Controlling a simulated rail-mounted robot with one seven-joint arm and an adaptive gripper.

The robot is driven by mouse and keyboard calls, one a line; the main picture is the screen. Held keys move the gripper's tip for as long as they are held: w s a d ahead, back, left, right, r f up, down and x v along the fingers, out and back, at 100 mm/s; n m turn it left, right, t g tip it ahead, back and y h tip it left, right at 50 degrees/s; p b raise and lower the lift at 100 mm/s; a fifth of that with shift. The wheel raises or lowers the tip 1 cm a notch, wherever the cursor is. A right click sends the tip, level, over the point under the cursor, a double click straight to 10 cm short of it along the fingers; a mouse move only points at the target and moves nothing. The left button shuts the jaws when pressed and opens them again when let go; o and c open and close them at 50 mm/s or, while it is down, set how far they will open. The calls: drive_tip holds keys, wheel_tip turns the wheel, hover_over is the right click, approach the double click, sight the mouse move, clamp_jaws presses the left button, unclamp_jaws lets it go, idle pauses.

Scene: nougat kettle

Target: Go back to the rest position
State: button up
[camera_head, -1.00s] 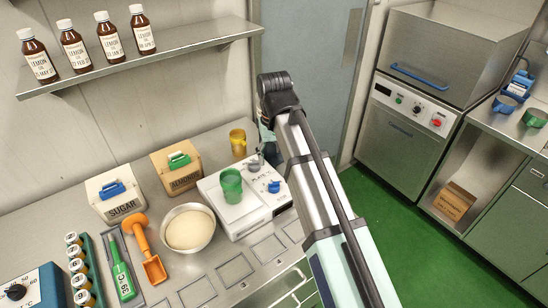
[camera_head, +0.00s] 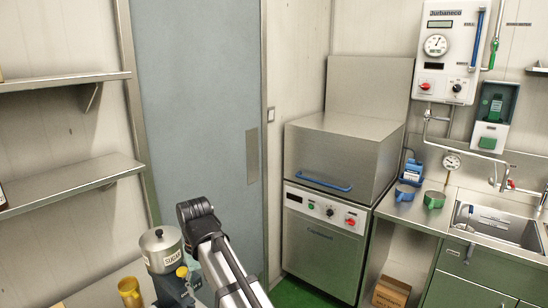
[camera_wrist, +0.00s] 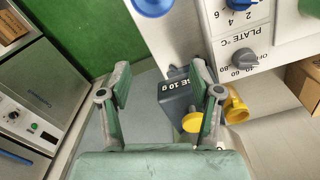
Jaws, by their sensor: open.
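My gripper (camera_wrist: 160,72) shows in the wrist view with its two green-grey fingers spread and nothing between them. A blue-grey dispenser (camera_wrist: 180,98), its label partly hidden and ending in "GE 10 g", shows beyond the right finger, with a yellow knob (camera_wrist: 192,122). In the head view my arm rises from the bottom edge, left of centre. The gripper itself cannot be made out there. The dispenser (camera_head: 172,287) stands just left of the arm, under a steel-lidded pot marked SUGAR (camera_head: 160,250).
A yellow mug (camera_head: 130,293) stands left of the dispenser. A control panel marked PLATE °C (camera_wrist: 240,40) is in the wrist view. A steel machine (camera_head: 325,235) stands right of my arm, near a sink (camera_head: 500,225). Steel shelves (camera_head: 70,185) are at left. Green floor shows below.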

drive_tip(key=w+d+f+m, duration=0.2)
drive_tip(key=d+f+m, duration=0.1)
drive_tip(key=d+f, duration=1.65)
drive_tip(key=s+d+f+m, duration=0.1)
drive_tip(key=s+d+f, duration=0.3)
drive_tip(key=d+f, duration=0.35)
drive_tip(key=s+d+f+m, duration=0.2)
drive_tip(key=s+d+f, duration=0.2)
drive_tip(key=d+f, duration=0.35)
drive_tip(key=s+f+g+b, duration=0.1)
drive_tip(key=s+f+g, duration=0.2)
drive_tip(key=s+f, duration=0.7)
drive_tip(key=s+d+f+g+b, duration=0.1)
drive_tip(key=s+f+g+b, duration=0.1)
drive_tip(key=s+f, duration=0.9)
drive_tip(key=s+g, duration=0.1)
drive_tip(key=s, duration=0.8)
drive_tip(key=shift+d+f+g, duration=0.2)
drive_tip(key=shift+f+g, duration=0.1)
drive_tip(key=shift+g, duration=0.1)
